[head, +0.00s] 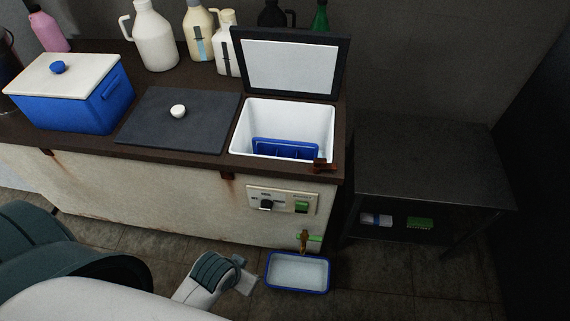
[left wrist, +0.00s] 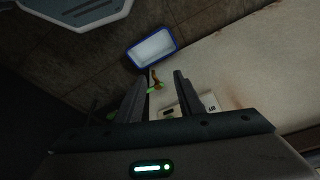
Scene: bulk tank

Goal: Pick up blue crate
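A blue crate (head: 286,149) with dividers sits low inside the open white compartment (head: 240,138) of the bulk tank. The compartment's hinged lid (head: 290,66) stands up behind it. In the head view parts of my own arms show at the lower left, below and apart from the crate, and I cannot make out either gripper's fingers. In the left wrist view my left gripper (left wrist: 160,76) has its two fingers apart with nothing held between them. It faces the tank's front panel. The crate is not visible in that view. My right gripper is not in view.
A blue-rimmed tray (head: 298,272) lies on the floor below a tap (head: 304,240); the tray also shows in the left wrist view (left wrist: 152,47). A blue box (head: 68,110) with a white lid and several bottles stand on the tank top. A dark table (head: 425,165) stands right.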

